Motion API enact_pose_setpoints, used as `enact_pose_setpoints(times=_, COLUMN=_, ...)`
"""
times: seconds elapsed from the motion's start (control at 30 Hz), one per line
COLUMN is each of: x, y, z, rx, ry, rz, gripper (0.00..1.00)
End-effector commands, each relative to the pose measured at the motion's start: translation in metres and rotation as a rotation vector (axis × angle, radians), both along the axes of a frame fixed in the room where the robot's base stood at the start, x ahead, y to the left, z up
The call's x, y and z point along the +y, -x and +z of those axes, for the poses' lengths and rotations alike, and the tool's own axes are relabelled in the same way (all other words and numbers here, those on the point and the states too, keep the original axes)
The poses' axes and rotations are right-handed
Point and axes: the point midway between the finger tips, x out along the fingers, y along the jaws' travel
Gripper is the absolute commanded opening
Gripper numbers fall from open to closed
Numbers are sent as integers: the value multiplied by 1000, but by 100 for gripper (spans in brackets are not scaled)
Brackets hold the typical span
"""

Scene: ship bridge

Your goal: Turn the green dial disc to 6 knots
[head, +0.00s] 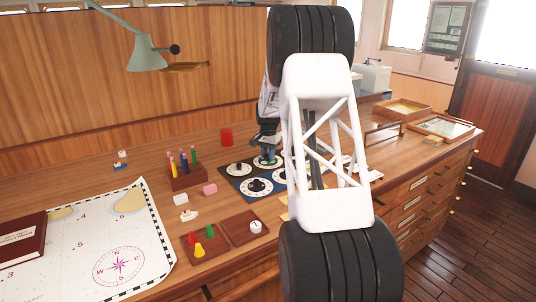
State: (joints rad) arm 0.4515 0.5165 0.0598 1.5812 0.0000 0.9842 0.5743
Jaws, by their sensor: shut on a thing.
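Several round white dials with black knobs sit on dark panels on the wooden desk. The green dial disc (259,164) is at the back of this group, and a greenish part shows beneath my gripper. My gripper (266,152) points down at the disc's middle and is shut on its knob. The fingers cover the knob, and the disc's markings are too small to read. Another white dial (238,169) lies left of it, and one (257,187) lies in front.
A pen block (186,177), a red cup (226,137), a pink block (210,189) and a tray of coloured pieces (203,243) stand to the left. A chart (90,240) lies at the front left.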

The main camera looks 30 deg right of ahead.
Motion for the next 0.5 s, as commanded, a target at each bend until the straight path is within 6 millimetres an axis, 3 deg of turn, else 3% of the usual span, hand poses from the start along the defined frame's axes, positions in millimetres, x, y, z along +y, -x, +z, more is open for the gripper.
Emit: enact_pose_setpoints(times=0.5, x=0, y=0, z=0, rx=1, ry=-1, rz=130, gripper=1)
